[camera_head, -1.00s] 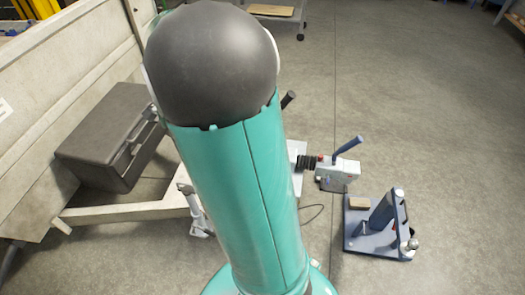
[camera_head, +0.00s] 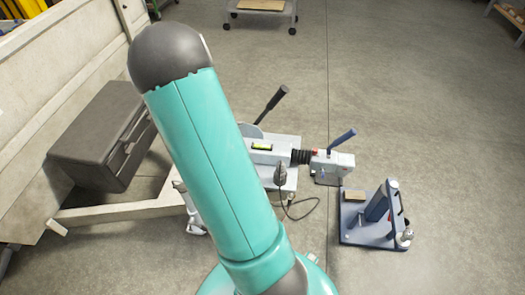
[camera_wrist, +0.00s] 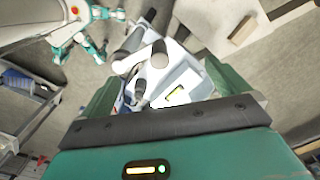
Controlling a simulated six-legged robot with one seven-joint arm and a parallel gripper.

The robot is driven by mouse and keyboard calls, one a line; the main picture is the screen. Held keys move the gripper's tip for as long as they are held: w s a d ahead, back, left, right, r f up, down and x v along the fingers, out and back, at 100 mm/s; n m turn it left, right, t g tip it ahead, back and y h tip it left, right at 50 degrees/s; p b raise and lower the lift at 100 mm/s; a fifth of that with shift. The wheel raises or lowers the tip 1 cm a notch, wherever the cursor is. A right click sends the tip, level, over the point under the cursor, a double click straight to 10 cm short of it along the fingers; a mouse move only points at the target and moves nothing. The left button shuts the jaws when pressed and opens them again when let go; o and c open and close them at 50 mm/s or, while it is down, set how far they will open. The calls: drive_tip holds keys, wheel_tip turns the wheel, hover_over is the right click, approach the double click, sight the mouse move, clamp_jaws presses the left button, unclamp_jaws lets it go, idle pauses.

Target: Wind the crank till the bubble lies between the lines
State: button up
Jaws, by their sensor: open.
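The spirit level (camera_head: 262,146), a small yellow-green vial, lies on the pale drawbar plate in the head view. It also shows between my fingers in the wrist view (camera_wrist: 175,97). Its bubble and lines are too small to read. A pale bar with dark rounded parts (camera_wrist: 138,60) shows beyond the fingers in the wrist view; it may be the crank, but I cannot tell. My gripper (camera_wrist: 162,76) is open, its two green fingers apart with nothing visibly held between them. My arm hides part of the drawbar in the head view, and the gripper is not visible there.
A black lever (camera_head: 272,102) rises behind the level. A coupling with a blue handle (camera_head: 342,140) sits to its right. A grey plug (camera_head: 281,174) on a cable is in front. A blue stand (camera_head: 375,218) is at right, a grey box (camera_head: 95,140) at left.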

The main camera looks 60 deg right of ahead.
wheel_tip(320, 180, down, 8)
drive_tip(key=shift+s+r, duration=0.1)
drive_tip(key=shift+r, duration=0.25)
clamp_jaws()
drive_tip(key=shift+d, duration=0.1)
idle(1.4)
